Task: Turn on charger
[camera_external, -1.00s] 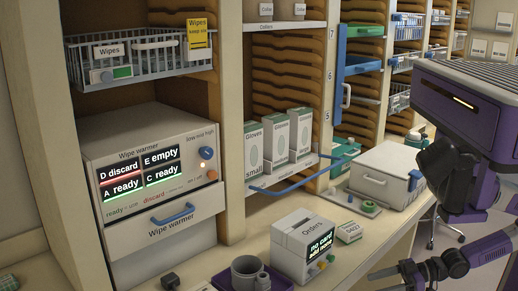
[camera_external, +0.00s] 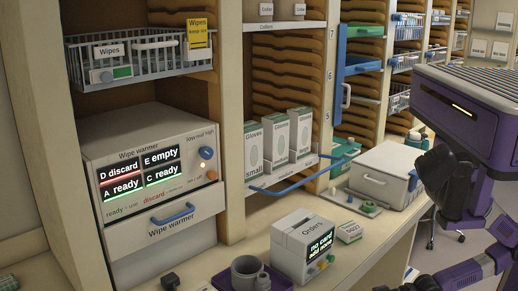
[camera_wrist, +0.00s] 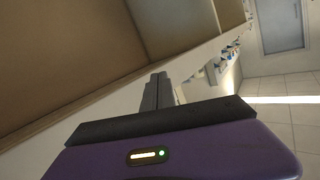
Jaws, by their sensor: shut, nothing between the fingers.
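I cannot pick out a charger for certain in either view. My gripper (camera_wrist: 158,90) shows in the wrist view, its two dark fingers together with nothing between them. It points toward a pale wall edge and a brown panel, with no switch or button in front of it. In the external view my purple arm comes in at the lower right, and the gripper end is mostly cut off by the bottom edge.
A wipe warmer (camera_external: 125,213) with a lit display stands in the left bay. On the counter are an Orders box (camera_external: 292,250) with coloured knobs, a grey cup (camera_external: 245,272) and a white lidded case (camera_external: 378,182). A blue rail (camera_external: 290,186) juts out below the glove boxes.

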